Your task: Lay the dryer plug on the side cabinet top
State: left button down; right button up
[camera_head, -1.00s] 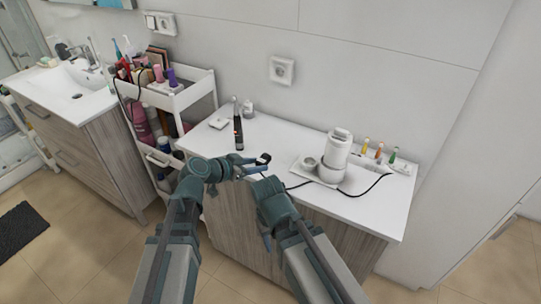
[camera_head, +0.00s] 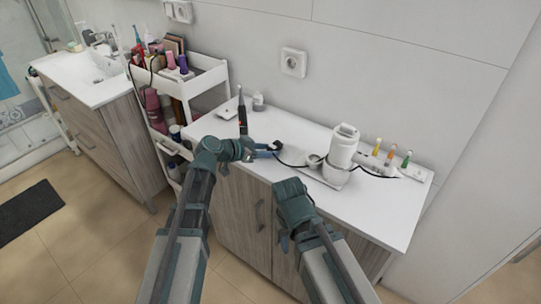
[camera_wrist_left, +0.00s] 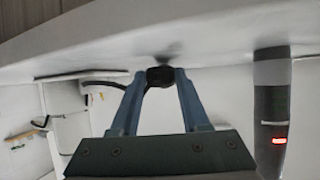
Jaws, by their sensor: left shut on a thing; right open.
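The black dryer plug (camera_head: 278,145) is between the fingertips of my left gripper (camera_head: 270,149), which is shut on it. In the left wrist view the plug (camera_wrist_left: 160,76) sits at the fingertips with a dark shadow close by on a white surface; whether it touches is unclear.
A dark handheld device (camera_head: 242,112) stands at the back left of the top, beside a small bottle (camera_head: 258,102). Several coloured small bottles (camera_head: 391,155) stand at the right back. A loaded cart (camera_head: 205,80) is left. A wall socket (camera_head: 293,62) is above.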

pick_arm(q)
jog(key=shift+a, duration=0.15)
jog(key=shift+f, duration=0.15)
jog(key=shift+c, duration=1.8)
grip_release()
